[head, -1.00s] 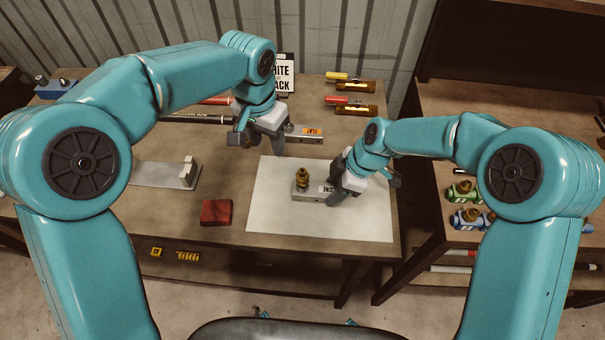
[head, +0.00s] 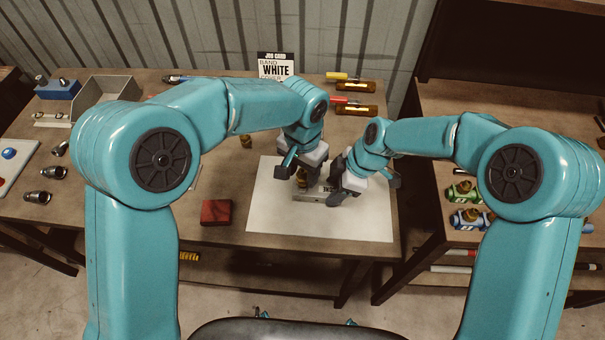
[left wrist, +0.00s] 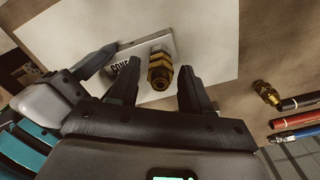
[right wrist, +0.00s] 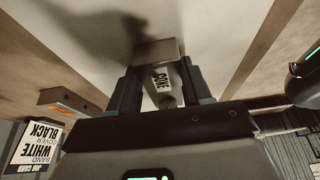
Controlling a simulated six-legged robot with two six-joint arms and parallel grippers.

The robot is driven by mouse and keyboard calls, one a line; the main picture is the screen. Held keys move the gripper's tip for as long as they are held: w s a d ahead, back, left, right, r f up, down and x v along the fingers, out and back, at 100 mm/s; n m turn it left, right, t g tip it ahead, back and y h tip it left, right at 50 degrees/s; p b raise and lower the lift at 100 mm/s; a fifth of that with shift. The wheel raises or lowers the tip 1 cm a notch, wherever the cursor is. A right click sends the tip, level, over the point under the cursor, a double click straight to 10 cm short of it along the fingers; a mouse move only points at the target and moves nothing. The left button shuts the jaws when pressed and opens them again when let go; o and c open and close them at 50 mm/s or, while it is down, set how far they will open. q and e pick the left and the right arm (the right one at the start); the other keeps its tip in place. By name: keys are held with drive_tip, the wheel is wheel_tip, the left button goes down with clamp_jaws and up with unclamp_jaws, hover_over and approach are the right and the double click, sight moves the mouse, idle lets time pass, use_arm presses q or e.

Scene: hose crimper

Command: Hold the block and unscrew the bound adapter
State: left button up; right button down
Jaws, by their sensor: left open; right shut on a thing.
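My right gripper (right wrist: 158,92) is shut on the block, gripping the end away from the adapter.
A white sheet (head: 330,222) covers the middle of the bench. A dark red block (head: 216,212) lies left of it. Another brass fitting (left wrist: 266,92) and several pens lie behind. A job card (head: 276,66) stands at the back. Both grippers are close together.

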use_arm(q)
drive_tip(key=shift+f, duration=1.4)
